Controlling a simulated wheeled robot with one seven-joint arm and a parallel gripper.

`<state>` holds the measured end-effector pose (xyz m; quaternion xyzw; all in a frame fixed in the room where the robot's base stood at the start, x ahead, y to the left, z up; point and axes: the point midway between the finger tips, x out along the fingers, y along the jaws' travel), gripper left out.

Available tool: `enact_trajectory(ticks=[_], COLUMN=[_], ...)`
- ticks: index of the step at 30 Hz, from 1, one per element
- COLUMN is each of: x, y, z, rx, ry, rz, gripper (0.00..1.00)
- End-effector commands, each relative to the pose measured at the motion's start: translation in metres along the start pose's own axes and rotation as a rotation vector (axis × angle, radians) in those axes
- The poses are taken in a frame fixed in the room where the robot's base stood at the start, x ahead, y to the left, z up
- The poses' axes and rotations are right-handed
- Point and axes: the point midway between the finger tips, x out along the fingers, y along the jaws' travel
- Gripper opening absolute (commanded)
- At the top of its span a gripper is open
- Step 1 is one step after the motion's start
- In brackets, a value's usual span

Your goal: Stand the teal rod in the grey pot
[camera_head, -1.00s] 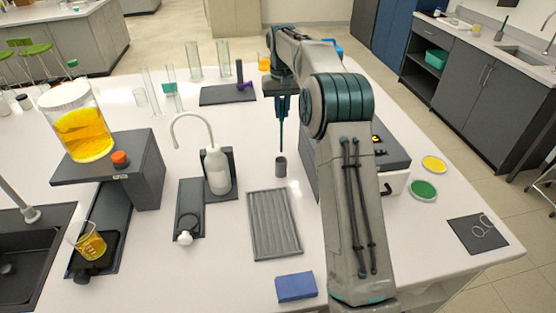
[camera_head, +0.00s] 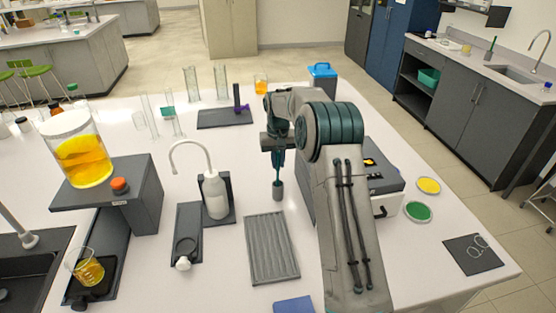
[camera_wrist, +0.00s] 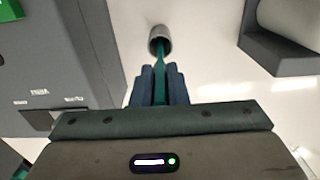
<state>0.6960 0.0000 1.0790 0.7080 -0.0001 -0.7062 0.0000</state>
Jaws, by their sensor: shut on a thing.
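The teal rod (camera_head: 277,171) is upright below my gripper (camera_head: 277,153). My gripper is shut on its upper part. The rod's lower end is at the mouth of the small grey pot (camera_head: 277,191) and appears to go inside it. In the wrist view the rod (camera_wrist: 160,66) runs from between the blue fingers of my gripper (camera_wrist: 160,80) into the opening of the pot (camera_wrist: 159,45). How deep it reaches is hidden by the pot's wall. The pot stands on the white bench.
A grey ribbed tray (camera_head: 271,248) lies in front of the pot. A white wash bottle (camera_head: 214,194) in a dark holder stands to its left. A dark grey instrument (camera_head: 377,165) stands to the right. The bench behind the pot is clear up to a dark mat (camera_head: 224,119).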

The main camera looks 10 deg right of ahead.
Motion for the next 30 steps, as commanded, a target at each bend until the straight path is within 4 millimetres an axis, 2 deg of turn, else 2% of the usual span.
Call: enact_trajectory(ticks=[3,4,6,14,18,23,30], x=[0.004,0.003,0.002,0.002,-0.006,-0.033,-0.086], y=[0.000,0.000,0.000,0.000,0.000,0.000,0.000], z=[0.000,0.000,0.000,0.000,-0.001,-0.001,-0.001], rx=[0.000,0.000,0.000,0.000,0.000,0.000,0.000], ry=[0.000,0.000,0.000,0.000,0.002,0.006,0.004], rz=[0.000,0.000,0.000,0.000,0.000,0.000,0.001], gripper=[0.00,0.19,0.35,0.35,0.35,0.35,0.35])
